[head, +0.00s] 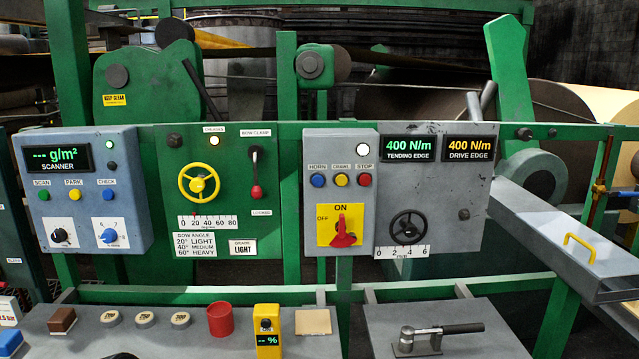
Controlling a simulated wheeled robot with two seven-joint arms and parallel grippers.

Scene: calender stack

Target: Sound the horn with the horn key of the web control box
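The web control box (312,245) is a grey box on the green frame, right of the middle in the head view. Its horn key (318,180) is a round blue button under a HORN label, the leftmost of three. The yellow crawl key (341,180) and red stop key (364,180) sit to its right. A white lamp (362,150) is above them. Below, a red switch handle (343,236) sits on a yellow plate marked ON and OFF. Nothing covers the horn key. Neither of my grippers shows in this view.
The scanner box (130,160) is at left. A yellow handwheel (199,182) and a red-knobbed lever (256,190) lie between the boxes. A tension panel with a black handwheel (407,227) adjoins at right. The bench below holds a red cup (220,319) and a yellow meter (267,326).

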